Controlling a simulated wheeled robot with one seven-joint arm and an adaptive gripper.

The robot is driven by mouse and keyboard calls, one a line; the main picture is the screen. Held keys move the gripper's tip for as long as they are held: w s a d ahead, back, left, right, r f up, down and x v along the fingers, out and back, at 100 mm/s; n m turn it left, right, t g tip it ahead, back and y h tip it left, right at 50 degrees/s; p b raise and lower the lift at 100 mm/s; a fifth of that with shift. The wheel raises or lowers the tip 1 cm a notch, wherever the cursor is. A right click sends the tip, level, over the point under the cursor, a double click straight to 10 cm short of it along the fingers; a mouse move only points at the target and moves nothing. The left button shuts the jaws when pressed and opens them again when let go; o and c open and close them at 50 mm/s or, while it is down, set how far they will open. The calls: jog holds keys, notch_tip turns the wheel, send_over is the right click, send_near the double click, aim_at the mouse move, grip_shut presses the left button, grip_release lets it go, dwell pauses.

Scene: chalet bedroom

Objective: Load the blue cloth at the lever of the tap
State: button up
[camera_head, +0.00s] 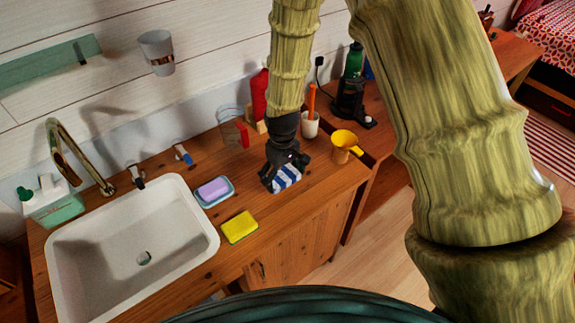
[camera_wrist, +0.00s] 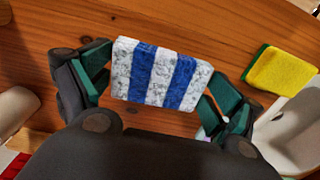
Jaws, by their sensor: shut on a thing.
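A blue-and-white striped cloth (camera_head: 287,178) is between the fingers of my gripper (camera_head: 284,170), over the right part of the wooden counter. In the wrist view the cloth (camera_wrist: 156,75) spans the gap between both green fingers of my gripper (camera_wrist: 160,84), which is shut on it. I cannot tell whether the cloth touches the counter. The brass tap (camera_head: 78,157) curves over the left back of the sink. Two small levers stand behind the sink: a dark-and-white one (camera_head: 136,175) and one with a blue mark (camera_head: 182,153). Both are left of my gripper and apart from it.
The white sink (camera_head: 75,247) fills the counter's left. A soap dish (camera_head: 214,192) and a yellow sponge (camera_head: 240,227) lie between sink and gripper.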

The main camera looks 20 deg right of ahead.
aim_at(288, 170)
jog(key=w+d, duration=0.1)
jog(key=w+d+p, duration=0.1)
jog(key=w, duration=0.1)
jog(key=w+d+p, duration=0.1)
jog(key=shift+w+f, duration=0.15)
jog(key=shift+w, duration=0.25)
jog(key=shift+f+p, duration=0.8)
jog(key=shift+f, duration=1.05)
jog(key=shift+f, duration=0.15)
jog(key=o, duration=0.8)
jog(key=shift+c, duration=0.2)
jog(key=shift+r, duration=0.25)
jog(key=shift+r+b, duration=2.3)
jog(key=shift+r, duration=3.65)
